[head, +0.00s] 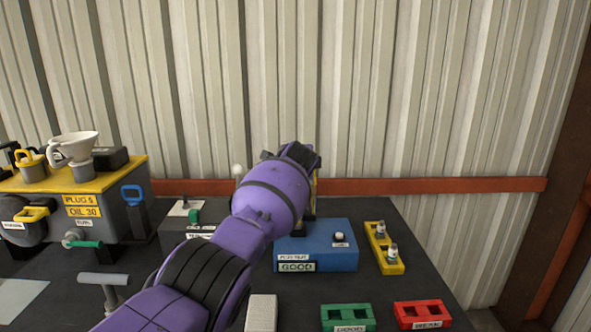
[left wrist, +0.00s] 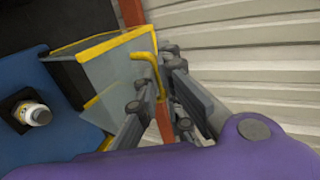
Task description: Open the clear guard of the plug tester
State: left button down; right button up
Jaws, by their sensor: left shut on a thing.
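The plug tester is a blue box (head: 330,259) on the dark bench in the head view, with a "GOOD" label on its front. A small white-topped piece (head: 340,237) on its top shows uncovered; it also shows in a black socket in the left wrist view (left wrist: 38,115). The clear guard (left wrist: 118,68), a greyish see-through panel with yellow edges, stands raised from the blue box. My left gripper (left wrist: 160,78) is shut on the guard's bent yellow handle (left wrist: 146,57). In the head view my purple arm hides most of the guard. My right gripper is not in view.
A yellow rack (head: 398,268) with two plugs stands right of the tester. Green (head: 347,312) and red (head: 421,302) trays lie in front. A yellow-topped station (head: 110,172) with a funnel fills the left. A corrugated wall (head: 450,90) rises behind the bench.

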pick_arm(q)
jog(key=shift+w+r, duration=0.6)
jog(key=shift+r, duration=0.3)
jog(key=shift+w+r, duration=0.1)
jog(key=c, duration=1.9)
grip_release()
jog(key=shift+f, duration=0.25)
jog(key=shift+s+f+g, duration=0.25)
jog(key=shift+f+g, duration=0.05)
jog(key=shift+v, duration=6.05)
